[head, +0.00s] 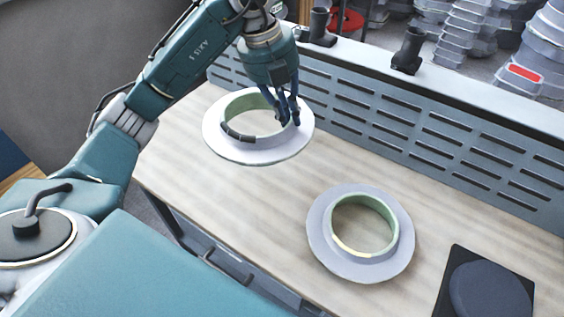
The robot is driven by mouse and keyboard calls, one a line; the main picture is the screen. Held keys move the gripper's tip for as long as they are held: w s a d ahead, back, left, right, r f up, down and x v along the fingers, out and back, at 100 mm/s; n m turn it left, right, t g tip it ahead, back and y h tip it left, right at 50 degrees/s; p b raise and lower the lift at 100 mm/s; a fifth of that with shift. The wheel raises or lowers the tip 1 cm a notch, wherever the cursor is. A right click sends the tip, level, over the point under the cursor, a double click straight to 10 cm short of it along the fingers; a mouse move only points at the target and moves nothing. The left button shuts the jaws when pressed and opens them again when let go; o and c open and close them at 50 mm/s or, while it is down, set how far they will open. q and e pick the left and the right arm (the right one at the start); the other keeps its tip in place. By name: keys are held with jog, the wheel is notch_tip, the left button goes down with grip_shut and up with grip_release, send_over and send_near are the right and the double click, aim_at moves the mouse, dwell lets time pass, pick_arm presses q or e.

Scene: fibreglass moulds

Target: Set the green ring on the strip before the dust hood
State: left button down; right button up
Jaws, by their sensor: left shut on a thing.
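My left gripper (286,112) is shut on the rim of a flanged ring (226,146) at the upper left of the table. This ring has a wide white flange and a raised collar that is pale green inside, with a dark patch on its near left side. I cannot tell whether it touches the tabletop. A second, similar ring (325,252), with a grey-lilac flange and a green inner collar, lies flat to the right, apart from the gripper. The dust hood appears to be the grey slotted panel (408,108) along the back. My right gripper is out of view.
The pale wooden table (190,180) is clear between the two rings and along the panel's foot. A dark round pad on a black square (490,290) lies at the lower right. Black fittings (408,50) stand on the panel's top ledge. Stacked grey moulds (465,35) are behind.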

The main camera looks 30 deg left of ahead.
pick_arm(q)
notch_tip(320, 180, down, 16)
jog(key=p, duration=0.3)
jog(key=shift+w+f, duration=0.1)
jog(key=shift+f, duration=0.15)
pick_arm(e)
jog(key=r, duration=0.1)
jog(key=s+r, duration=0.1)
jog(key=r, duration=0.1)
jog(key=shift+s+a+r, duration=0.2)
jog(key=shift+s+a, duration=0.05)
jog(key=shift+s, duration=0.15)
pick_arm(q)
jog(key=c, duration=1.8)
grip_release()
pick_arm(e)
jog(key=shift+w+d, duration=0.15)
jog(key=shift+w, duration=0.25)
